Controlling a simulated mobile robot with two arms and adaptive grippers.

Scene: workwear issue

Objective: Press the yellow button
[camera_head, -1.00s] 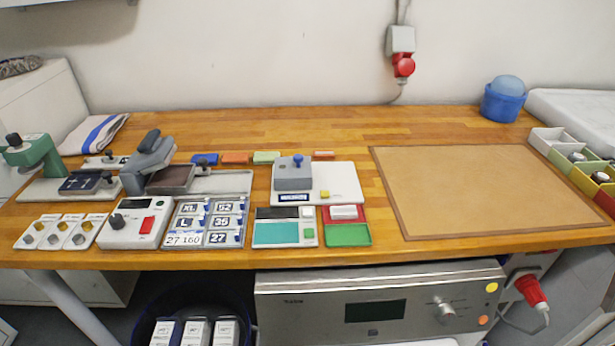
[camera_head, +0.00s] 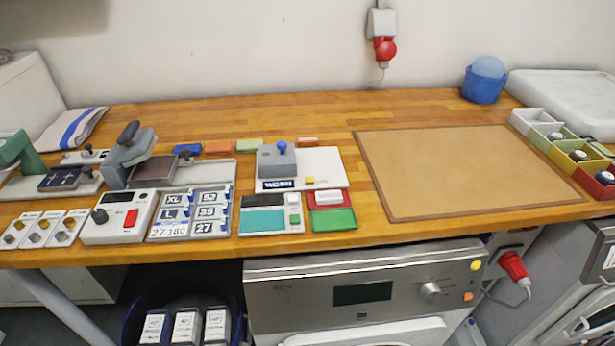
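The yellow button (camera_head: 309,181) is a small square on the front part of a white plate (camera_head: 325,165). A grey block (camera_head: 272,161) with a blue knob (camera_head: 281,147) stands on the left part of the same plate, and a dark label strip (camera_head: 277,185) with light letters runs along its front. Nothing covers the button. Neither of my grippers shows in the head view.
A grey-and-teal pad (camera_head: 267,220) and a red-and-green tray (camera_head: 333,220) lie in front of the plate. A numbered label board (camera_head: 190,213) and a white box with a red switch (camera_head: 117,218) stand to the left. A bare brown mat (camera_head: 465,165) lies to the right.

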